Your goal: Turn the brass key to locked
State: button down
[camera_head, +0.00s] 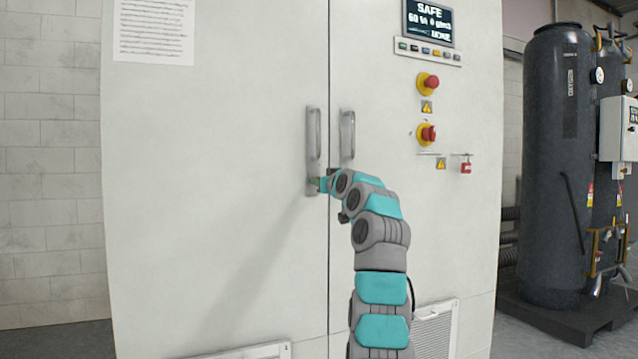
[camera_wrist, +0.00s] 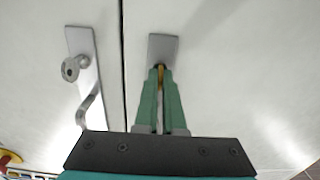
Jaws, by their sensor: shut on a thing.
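In the wrist view, the two green fingers of my gripper (camera_wrist: 160,80) are shut on the brass key (camera_wrist: 160,72). Only a thin gold-coloured strip of the key shows between the fingertips. It sits in front of a grey metal lock plate (camera_wrist: 163,45) on a white cabinet door. In the head view, my gripper (camera_head: 318,185) reaches the lower end of the left door's handle plate (camera_head: 313,140). The key is hidden or too small to tell there. The key's turn angle and any lock marking cannot be made out.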

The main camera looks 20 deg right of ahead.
jog(key=c, duration=1)
grip_release()
jog(key=shift+s, duration=0.15)
jog(key=shift+s+a+b, duration=0.15)
jog(key=shift+s+b, duration=0.85)
jog(key=shift+s, duration=2.75)
jog(key=shift+w, duration=0.1)
